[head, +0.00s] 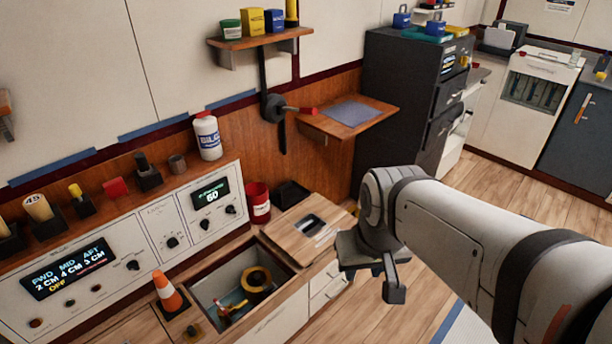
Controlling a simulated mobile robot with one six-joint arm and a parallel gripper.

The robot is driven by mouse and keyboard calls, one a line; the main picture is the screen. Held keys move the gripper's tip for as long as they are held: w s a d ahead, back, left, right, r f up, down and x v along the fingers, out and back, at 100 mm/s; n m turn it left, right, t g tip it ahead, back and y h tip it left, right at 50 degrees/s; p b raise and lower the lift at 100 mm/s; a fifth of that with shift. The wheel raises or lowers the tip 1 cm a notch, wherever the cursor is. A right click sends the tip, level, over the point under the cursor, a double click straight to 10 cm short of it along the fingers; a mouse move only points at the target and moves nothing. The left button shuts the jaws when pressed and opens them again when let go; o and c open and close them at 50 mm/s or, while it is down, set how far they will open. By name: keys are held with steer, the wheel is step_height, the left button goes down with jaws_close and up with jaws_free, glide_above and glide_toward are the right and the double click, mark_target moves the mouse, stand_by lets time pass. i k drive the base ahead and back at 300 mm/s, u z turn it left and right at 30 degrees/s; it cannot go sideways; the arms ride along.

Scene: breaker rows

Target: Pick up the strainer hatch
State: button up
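A wooden panel with a dark recessed grip (311,225), which looks like the strainer hatch (290,238), lies flat on the counter right of an open bin (222,291). My gripper (385,280) hangs at the right of the panel, in front of the drawers and over the floor, apart from the panel. One dark finger shows clearly; the rest of the gripper is partly hidden by its own body, so its opening is unclear. I see nothing held in it.
The open bin holds a yellow ring (256,279) and a small red-and-yellow item (231,308). An orange cone (167,291) stands left of it. A red can (258,202) and a black tray (291,194) sit behind the panel. A wooden shelf (347,117) juts out above.

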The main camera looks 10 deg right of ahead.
mark_target(305, 231)
steer(key=z, duration=0.05)
steer(key=k, duration=0.6)
steer(key=z, duration=0.65)
steer(key=i, duration=1.95)
steer(key=u, duration=0.8)
